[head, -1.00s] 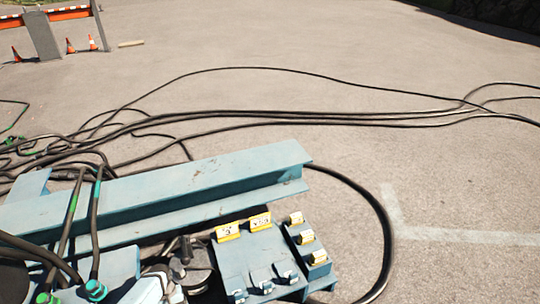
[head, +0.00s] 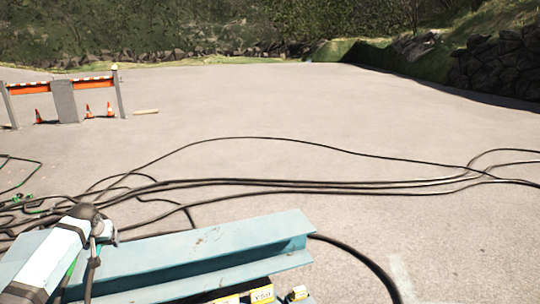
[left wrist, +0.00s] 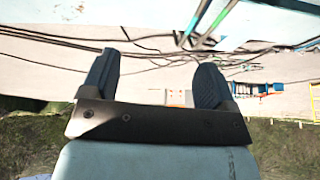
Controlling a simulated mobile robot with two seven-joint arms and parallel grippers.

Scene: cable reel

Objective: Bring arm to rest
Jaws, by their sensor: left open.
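My left arm comes in at the lower left of the head view, a pale link with a dark joint above the blue beam (head: 215,243). In the left wrist view my left gripper (left wrist: 155,75) shows two dark fingers standing wide apart. Nothing is held between them, and the ground and cables show beyond. In the head view I cannot make out its fingers clearly. My right gripper is in neither view.
Black cables (head: 300,188) run across the paved ground behind the beam. Yellow labels (head: 262,294) show at the bottom edge. An orange and white barrier (head: 92,83) with cones stands far left. Rocks (head: 497,70) line the right.

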